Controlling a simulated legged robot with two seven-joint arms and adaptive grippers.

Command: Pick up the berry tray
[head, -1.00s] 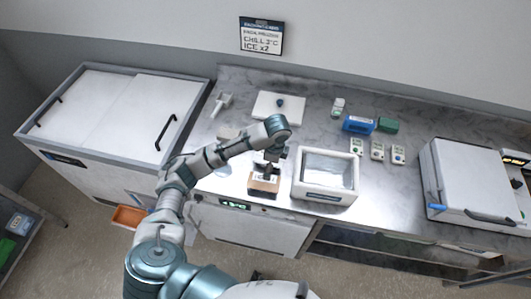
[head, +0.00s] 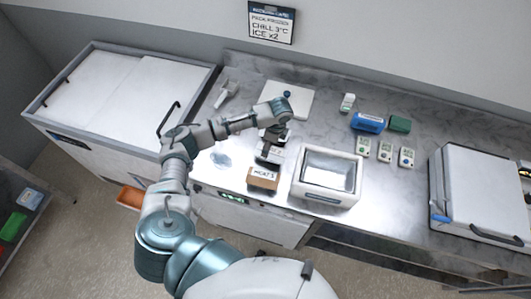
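I cannot clearly pick out a berry tray in the head view. A small brown box (head: 262,179) with a white label, which seems to read "MEAT", sits at the counter's front edge. My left gripper (head: 270,154) is dark and points down just behind this box. A small pale thing (head: 277,155) shows beside its fingertips, partly hidden by them. The fingers are too small to tell whether they are open or shut. My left forearm covers part of the counter's left side. My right gripper is not in view.
An open white insulated box (head: 354,186) stands right of the gripper. A white board (head: 301,104), a blue pack (head: 367,122), a green block (head: 400,124) and several small white devices (head: 385,150) lie behind. A white lidded unit (head: 480,190) stands far right. A chest (head: 120,90) stands left.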

